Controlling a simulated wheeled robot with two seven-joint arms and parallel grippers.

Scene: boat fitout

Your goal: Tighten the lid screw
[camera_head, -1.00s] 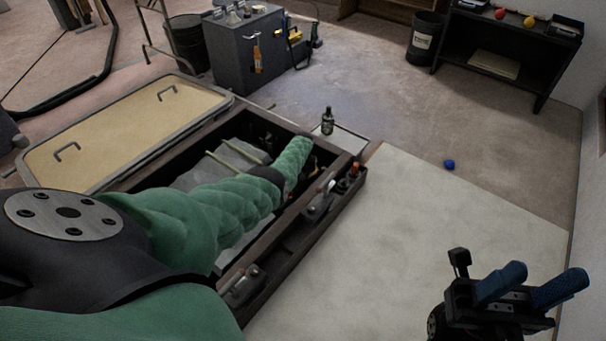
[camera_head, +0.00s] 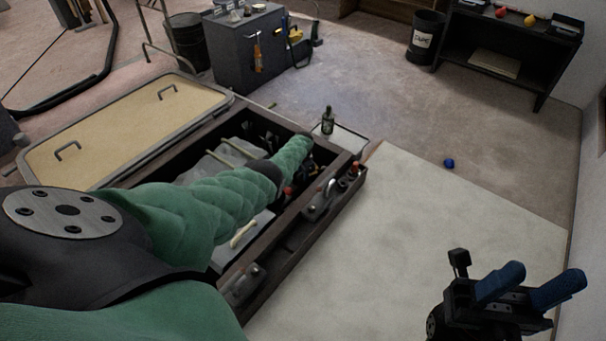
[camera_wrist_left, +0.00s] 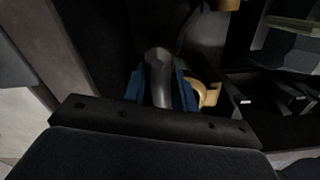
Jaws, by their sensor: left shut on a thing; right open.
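My left arm reaches into the dark open compartment (camera_head: 196,150) in the head view, and its fingertips are hidden there. In the left wrist view the blue fingers of my left gripper (camera_wrist_left: 162,92) are shut on a dark grey rounded piece (camera_wrist_left: 158,72), seen nearly end-on. A yellowish, brass-like part (camera_wrist_left: 207,93) lies just right of the fingers. A beige lid-like panel (camera_head: 120,130) with two handles lies beside the compartment. I cannot make out a lid screw. My right gripper (camera_head: 530,285) is open and empty over the pale floor.
A ledge with metal latches (camera_head: 322,197) and a red-topped item (camera_head: 354,168) runs along the compartment's near side. A dark bottle (camera_head: 327,121) stands beyond its far corner. A pale tool (camera_head: 243,233) lies inside. The pale floor panel (camera_head: 410,220) is mostly clear.

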